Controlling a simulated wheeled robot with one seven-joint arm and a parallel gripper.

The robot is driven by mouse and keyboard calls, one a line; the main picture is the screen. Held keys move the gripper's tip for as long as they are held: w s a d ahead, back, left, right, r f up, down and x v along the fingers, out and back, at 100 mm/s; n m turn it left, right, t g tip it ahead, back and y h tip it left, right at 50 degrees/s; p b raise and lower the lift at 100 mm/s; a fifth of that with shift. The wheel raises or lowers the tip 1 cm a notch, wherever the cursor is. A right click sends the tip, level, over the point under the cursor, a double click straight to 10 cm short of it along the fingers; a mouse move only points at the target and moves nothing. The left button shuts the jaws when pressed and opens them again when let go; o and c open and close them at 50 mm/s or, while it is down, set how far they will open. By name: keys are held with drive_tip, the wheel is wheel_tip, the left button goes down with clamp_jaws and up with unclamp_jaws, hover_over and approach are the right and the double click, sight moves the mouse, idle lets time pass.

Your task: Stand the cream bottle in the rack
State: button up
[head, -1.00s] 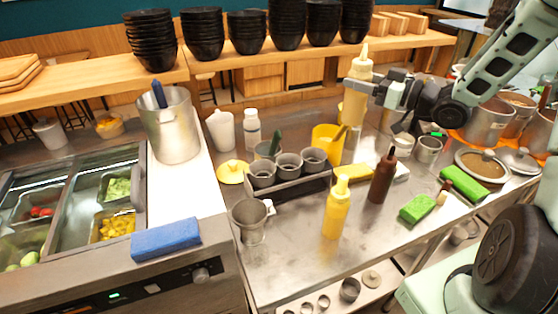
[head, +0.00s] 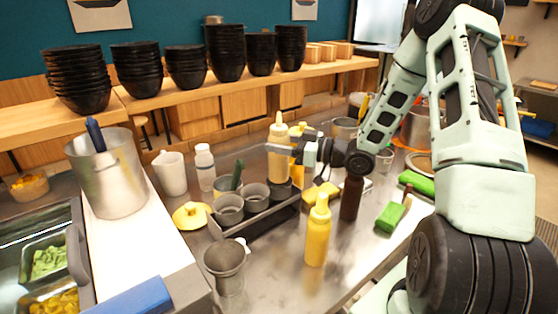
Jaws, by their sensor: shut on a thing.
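The cream bottle (head: 278,148), pale with a pointed nozzle, is upright in my gripper (head: 285,151). My gripper reaches in from the right and is shut around the bottle's body. The rack (head: 268,219) is a dark, long holder on the steel counter with grey cups (head: 228,206) in it. The bottle's lower end is just above or at the rack's far right end. I cannot tell whether it touches the rack or a cup there.
A yellow bottle (head: 318,232) stands in front and right of the rack, and a brown bottle (head: 351,196) stands right of it. A grey metal cup (head: 225,262) is at the rack's near left.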

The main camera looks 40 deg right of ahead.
sight(281, 157)
drive_tip(key=shift+f, duration=2.15)
drive_tip(key=shift+f, duration=0.15)
drive_tip(key=o, duration=0.6)
drive_tip(key=shift+s+d, duration=0.1)
drive_tip(key=b+v, duration=0.1)
drive_tip(key=v, duration=0.6)
drive_tip(key=shift+s, duration=0.15)
